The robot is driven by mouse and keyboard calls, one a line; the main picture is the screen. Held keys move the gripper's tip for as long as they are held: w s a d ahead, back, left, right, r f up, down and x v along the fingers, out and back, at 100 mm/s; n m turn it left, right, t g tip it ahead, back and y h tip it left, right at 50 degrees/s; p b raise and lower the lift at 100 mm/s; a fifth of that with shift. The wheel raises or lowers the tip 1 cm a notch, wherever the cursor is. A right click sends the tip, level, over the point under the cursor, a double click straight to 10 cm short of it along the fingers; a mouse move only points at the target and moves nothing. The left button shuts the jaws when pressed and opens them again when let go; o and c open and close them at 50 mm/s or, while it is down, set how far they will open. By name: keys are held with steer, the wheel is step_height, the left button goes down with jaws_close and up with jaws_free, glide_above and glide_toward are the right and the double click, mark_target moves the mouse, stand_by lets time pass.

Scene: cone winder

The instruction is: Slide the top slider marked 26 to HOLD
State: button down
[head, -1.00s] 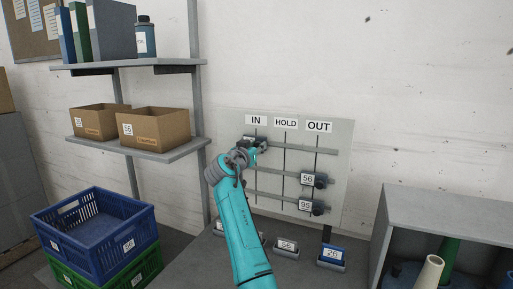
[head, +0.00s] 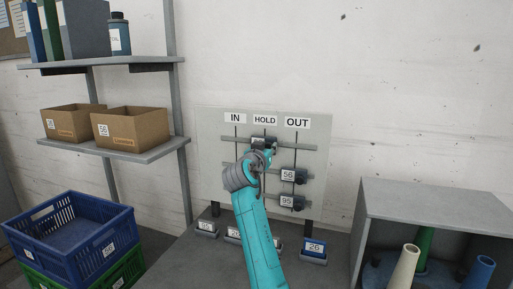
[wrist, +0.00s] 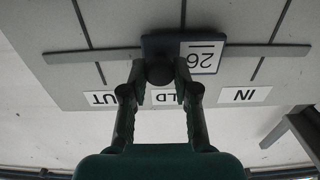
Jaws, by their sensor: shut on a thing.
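The top slider marked 26 (head: 257,141) is a dark block with a white tag, on the top rail of the grey board. In the head view it sits under the HOLD label (head: 265,120), partly hidden by my gripper (head: 267,148). In the wrist view, seen upside down, the slider (wrist: 206,58) lies across the HOLD line, between the IN and OUT lines. My gripper (wrist: 159,88) is shut on the slider's round dark knob (wrist: 159,71), one finger on each side. The HOLD label shows partly between the fingers.
The slider marked 56 (head: 288,175) and the one marked 95 (head: 287,201) sit on the lower rails at OUT. Small numbered bins, including blue 26 (head: 314,249), stand below the board. A grey open cabinet (head: 430,205) is at right, shelves with boxes at left.

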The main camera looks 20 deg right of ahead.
steer(key=c, duration=0.9)
jaws_free()
steer(key=v, duration=1.2)
